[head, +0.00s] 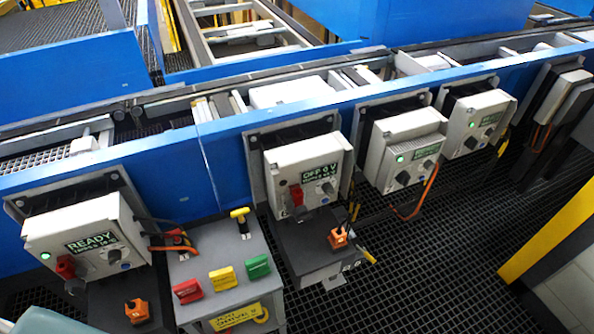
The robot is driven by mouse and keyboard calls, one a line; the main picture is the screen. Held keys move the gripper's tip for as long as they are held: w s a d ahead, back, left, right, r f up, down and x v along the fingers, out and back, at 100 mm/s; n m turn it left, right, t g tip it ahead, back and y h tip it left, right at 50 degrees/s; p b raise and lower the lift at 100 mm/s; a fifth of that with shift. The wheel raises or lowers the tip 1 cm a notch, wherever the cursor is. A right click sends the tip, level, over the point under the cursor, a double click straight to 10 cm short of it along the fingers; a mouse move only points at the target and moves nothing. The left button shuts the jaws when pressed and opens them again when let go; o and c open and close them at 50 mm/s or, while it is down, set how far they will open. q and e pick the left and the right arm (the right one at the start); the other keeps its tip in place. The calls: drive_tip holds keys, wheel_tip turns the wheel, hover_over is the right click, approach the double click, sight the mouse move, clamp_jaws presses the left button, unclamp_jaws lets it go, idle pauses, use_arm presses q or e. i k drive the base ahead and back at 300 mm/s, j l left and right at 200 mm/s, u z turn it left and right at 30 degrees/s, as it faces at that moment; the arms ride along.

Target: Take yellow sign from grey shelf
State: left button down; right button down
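A yellow sign (234,317) with dark lettering is at the front of the grey shelf (208,254), near the bottom edge of the head view. The lettering is too small to read fully. A yellow loop shows at the sign's right end. The grey shelf stands in front of the blue conveyor, between two control boxes. A red block (187,291), a yellow block (222,279) and a green block (257,267) sit in a row on the shelf. A yellow T-shaped handle (240,213) stands at its back right. Neither of my grippers is in view.
A control box reading READY (85,240) is left of the shelf. Another box with a green display (305,172) is right, above a dark ledge with an orange knob (338,238). The blue conveyor side (170,175) runs behind.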

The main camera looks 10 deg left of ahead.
sight(223, 280)
drive_tip(key=u, duration=1.15)
